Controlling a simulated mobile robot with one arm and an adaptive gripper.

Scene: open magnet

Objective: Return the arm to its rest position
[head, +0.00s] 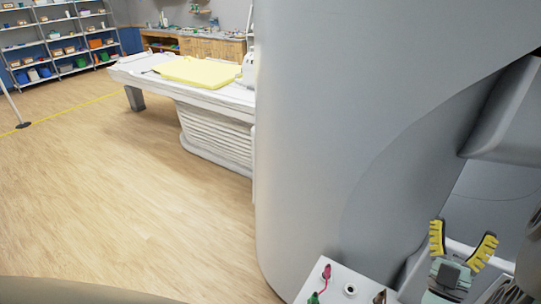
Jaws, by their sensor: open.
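My gripper (461,244) is at the lower right of the head view. Its two yellow-padded fingers are spread apart with nothing between them. Part of my arm shows at the right edge, cut off by the frame. The gripper is in front of the lower part of the big grey magnet (335,130), to the right of a small white surface (336,271). I cannot tell how far it is from either.
The white surface holds a pink item (326,272), a green item (313,298) and a dark-rimmed round piece (349,289). A patient table (222,102) with a yellow pad (197,71) stands behind left. Shelves (58,40) line the back. Wooden floor (130,205) at left is clear.

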